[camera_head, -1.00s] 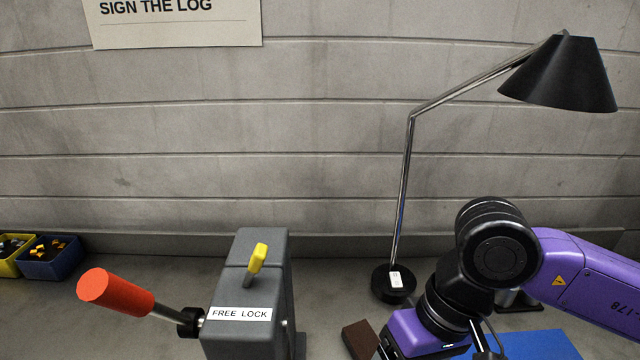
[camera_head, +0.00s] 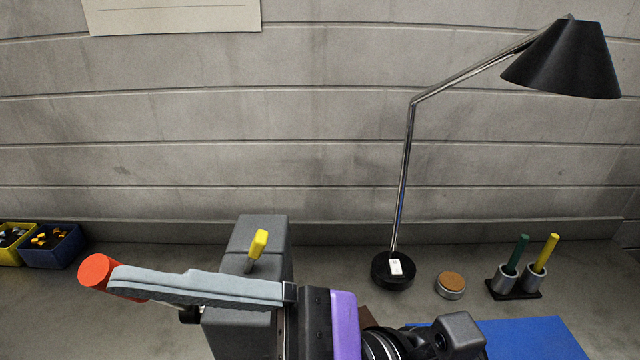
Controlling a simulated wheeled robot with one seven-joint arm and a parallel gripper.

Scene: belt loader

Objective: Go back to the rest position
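My gripper (camera_head: 118,277) reaches in from the lower right, its long grey finger lying level across the front of the grey lever box (camera_head: 262,232). Its fingertips overlap the red handle (camera_head: 95,268) of the lever at the left. I see the gripper from the side, with only one finger clear, so I cannot tell its opening or whether it touches the handle. The box's yellow tab (camera_head: 258,243) stands up on top. The box's front label and most of the lever shaft are hidden behind the gripper.
A black desk lamp (camera_head: 393,270) stands behind to the right. Beside it are a cork-topped round tin (camera_head: 450,285) and a holder (camera_head: 515,293) with green and yellow handles. A blue mat (camera_head: 530,340) lies at front right. Yellow and blue bins (camera_head: 50,248) sit far left.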

